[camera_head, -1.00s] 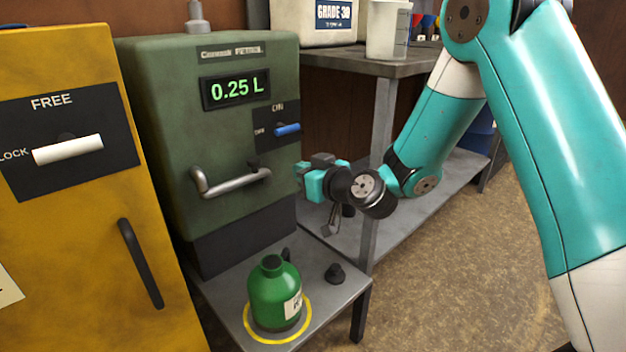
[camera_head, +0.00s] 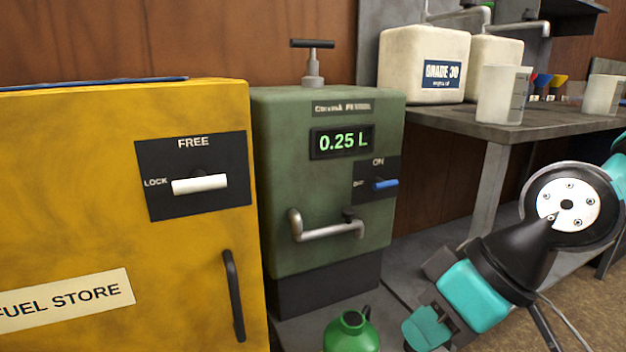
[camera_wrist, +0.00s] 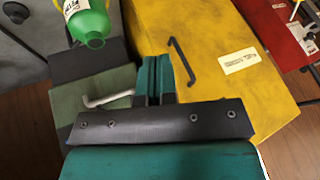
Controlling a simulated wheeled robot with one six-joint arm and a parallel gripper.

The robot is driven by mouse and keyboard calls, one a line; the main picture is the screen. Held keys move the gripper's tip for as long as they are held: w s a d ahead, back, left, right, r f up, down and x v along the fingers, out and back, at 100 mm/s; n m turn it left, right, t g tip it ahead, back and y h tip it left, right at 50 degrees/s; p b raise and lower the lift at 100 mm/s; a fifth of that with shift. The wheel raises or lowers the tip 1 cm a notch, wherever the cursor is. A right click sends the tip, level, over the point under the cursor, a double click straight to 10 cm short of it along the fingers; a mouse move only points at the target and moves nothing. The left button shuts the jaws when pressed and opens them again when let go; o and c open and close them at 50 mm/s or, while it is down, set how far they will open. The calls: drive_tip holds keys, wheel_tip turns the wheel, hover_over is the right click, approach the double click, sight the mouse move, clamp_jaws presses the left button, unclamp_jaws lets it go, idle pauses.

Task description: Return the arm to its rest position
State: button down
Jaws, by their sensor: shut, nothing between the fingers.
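My arm is at the lower right of the head view, bent in close to the camera. My gripper (camera_head: 426,328) is in front of the green fuel dispenser (camera_head: 275,185), to the right of the green bottle (camera_head: 350,332). In the wrist view my gripper (camera_wrist: 156,66) has its teal fingers together with nothing between them. The bottle also shows in the wrist view (camera_wrist: 88,22), at the top left and apart from the fingers. The lower part of the bottle is cut off in the head view.
A yellow fuel store cabinet (camera_head: 70,220) with a black handle (camera_head: 233,295) stands at the left. The dispenser reads 0.25 L and has a bent metal lever (camera_head: 325,232). A grey bench (camera_head: 470,122) with white containers stands at the right. A red object (camera_wrist: 285,35) shows in the wrist view.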

drive_tip(key=s+d+m+g+h, duration=0.1)
drive_tip(key=s+d+g+h, duration=0.15)
drive_tip(key=s, duration=0.35)
wheel_tip(320, 180, up, 39)
drive_tip(key=p, duration=3.8)
drive_tip(key=shift+d+f+t, duration=0.2)
drive_tip(key=shift+d+t, duration=0.05)
drive_tip(key=shift+t, duration=0.2)
